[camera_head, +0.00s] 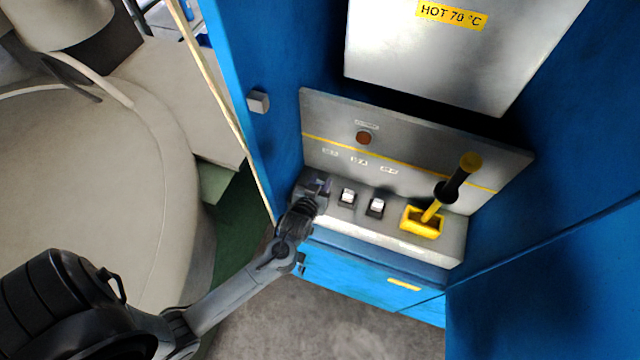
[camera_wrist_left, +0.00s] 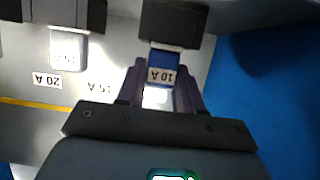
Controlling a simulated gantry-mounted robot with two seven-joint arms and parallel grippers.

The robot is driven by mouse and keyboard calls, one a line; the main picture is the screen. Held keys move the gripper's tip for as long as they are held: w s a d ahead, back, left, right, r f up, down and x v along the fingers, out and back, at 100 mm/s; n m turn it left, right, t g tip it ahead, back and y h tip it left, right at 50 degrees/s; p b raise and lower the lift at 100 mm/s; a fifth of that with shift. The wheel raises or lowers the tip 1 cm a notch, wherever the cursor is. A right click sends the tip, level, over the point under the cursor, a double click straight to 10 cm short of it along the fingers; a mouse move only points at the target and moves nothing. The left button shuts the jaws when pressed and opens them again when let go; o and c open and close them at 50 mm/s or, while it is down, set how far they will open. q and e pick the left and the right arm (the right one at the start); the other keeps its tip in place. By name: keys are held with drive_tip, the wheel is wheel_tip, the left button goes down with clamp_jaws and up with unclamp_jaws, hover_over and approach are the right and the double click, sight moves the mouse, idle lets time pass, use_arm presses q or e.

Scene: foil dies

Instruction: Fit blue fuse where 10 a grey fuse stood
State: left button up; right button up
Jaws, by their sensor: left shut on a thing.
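My left gripper (camera_head: 316,188) is at the left end of the grey fuse ledge (camera_head: 330,212). In the left wrist view its two dark fingers (camera_wrist_left: 160,82) are shut on a blue fuse (camera_wrist_left: 165,60) with a white 10 A label, which appears upside down. The blue fuse is at the mouth of a black holder (camera_wrist_left: 172,22); how deep it sits I cannot tell. In the head view the gripper hides this fuse and holder. Two pale fuses (camera_head: 348,195) (camera_head: 376,205) stand in black holders to the right. My right gripper is not in view.
A black and yellow lever (camera_head: 457,180) rises from a yellow socket (camera_head: 422,222) at the ledge's right. A grey panel (camera_head: 460,160) with a brown round button (camera_head: 363,138) stands behind. A cover with a HOT 70 °C label (camera_head: 451,14) hangs above. Blue cabinet walls (camera_head: 565,150) flank it.

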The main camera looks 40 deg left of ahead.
use_arm(q)
drive_tip(key=shift+f, duration=0.15)
drive_tip(key=o, duration=1)
drive_tip(key=shift+r, duration=0.25)
drive_tip(key=s+d+r+m+g+h, duration=0.1)
drive_tip(key=s+d+r+m+g, duration=0.1)
drive_tip(key=s, duration=0.5)
drive_tip(key=s+d+r+m+g+h, duration=0.2)
drive_tip(key=s+d+g, duration=0.2)
drive_tip(key=s, duration=0.4)
drive_tip(key=s+d+r+m+g+h, duration=0.2)
drive_tip(key=s+d+g, duration=0.1)
drive_tip(key=s, duration=0.5)
drive_tip(key=shift+d, duration=0.45)
